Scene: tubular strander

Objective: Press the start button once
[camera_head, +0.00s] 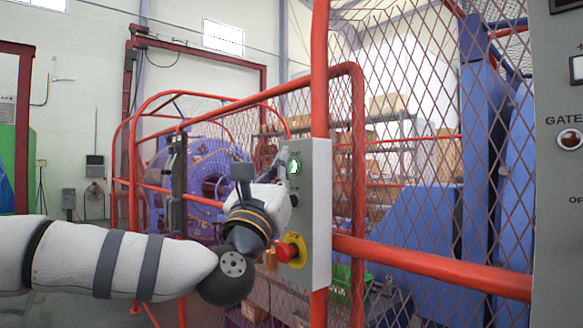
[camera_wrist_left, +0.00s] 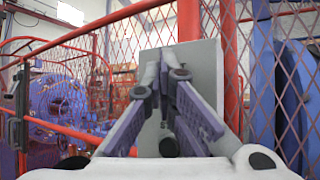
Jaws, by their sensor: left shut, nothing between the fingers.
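A grey control box (camera_head: 317,215) is mounted on the red post of the mesh fence, and it also shows behind the fingers in the left wrist view (camera_wrist_left: 204,62). On its face is a green lit button (camera_head: 293,167), which looks like the start button. A dark button (camera_head: 294,200) sits below it, and a red mushroom button (camera_head: 286,252) on a yellow base is lower still. My left gripper (camera_head: 284,158) is shut and empty. Its fingertips are close beside the green button; I cannot tell whether they touch. In the left wrist view the closed fingertips (camera_wrist_left: 172,72) hide part of the box.
Red fence rails (camera_head: 430,266) and mesh run beside the box. A blue machine (camera_head: 212,170) stands behind the fence. A grey panel marked GATE with a red button (camera_head: 570,139) is at the right edge. Open floor lies at the left.

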